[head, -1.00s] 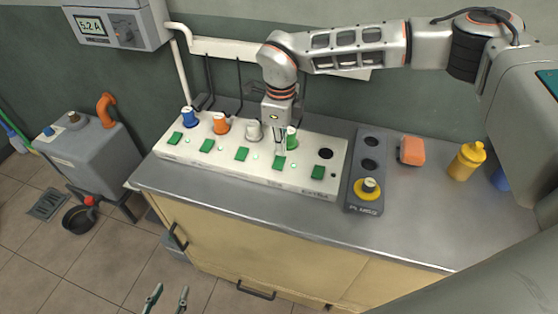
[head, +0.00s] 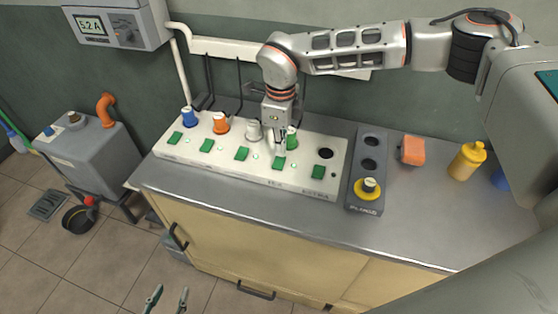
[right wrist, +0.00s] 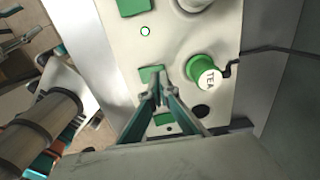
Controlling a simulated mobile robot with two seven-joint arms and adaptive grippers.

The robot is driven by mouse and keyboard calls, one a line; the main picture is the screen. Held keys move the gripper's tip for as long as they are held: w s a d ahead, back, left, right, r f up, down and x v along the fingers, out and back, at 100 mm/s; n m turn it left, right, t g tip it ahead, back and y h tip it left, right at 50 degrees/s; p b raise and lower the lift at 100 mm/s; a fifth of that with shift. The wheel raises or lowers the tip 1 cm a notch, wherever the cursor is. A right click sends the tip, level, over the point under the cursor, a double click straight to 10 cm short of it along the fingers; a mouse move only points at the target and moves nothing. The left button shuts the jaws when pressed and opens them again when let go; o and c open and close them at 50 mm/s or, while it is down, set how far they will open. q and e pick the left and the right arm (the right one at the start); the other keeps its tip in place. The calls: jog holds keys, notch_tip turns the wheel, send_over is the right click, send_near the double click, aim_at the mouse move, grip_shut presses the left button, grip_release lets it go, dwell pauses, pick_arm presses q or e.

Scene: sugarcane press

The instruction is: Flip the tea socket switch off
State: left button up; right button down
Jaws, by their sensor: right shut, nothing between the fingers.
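A long white socket strip (head: 215,167) lies on the counter with a row of green switches and coloured plugs. The green tea plug (head: 292,138) sits in it; its label reads TEA in the right wrist view (right wrist: 206,72). The tea switch (head: 279,163) is the green rocker in front of that plug, and shows in the right wrist view (right wrist: 150,73), partly covered by fingertips. My right gripper (head: 280,149) is shut and empty, fingertips pointing down at that switch; contact cannot be told. My left gripper (head: 168,298) is open and empty at the bottom edge, far from the strip.
Blue (head: 189,117), orange (head: 221,123) and whitish (head: 254,130) plugs stand left of the tea plug. A grey plug holder (head: 357,195) with a yellow plug, an orange sponge (head: 412,150) and a yellow bottle (head: 467,161) are to the right. A wall meter (head: 92,26) reads 5.2 A.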

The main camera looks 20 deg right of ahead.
aim_at(281, 158)
jog(key=shift+f+b, duration=0.4)
jog(key=shift+f, duration=0.55)
dwell(0.4)
jog(key=shift+r+p, duration=2.5)
jog(key=shift+r, duration=1.05)
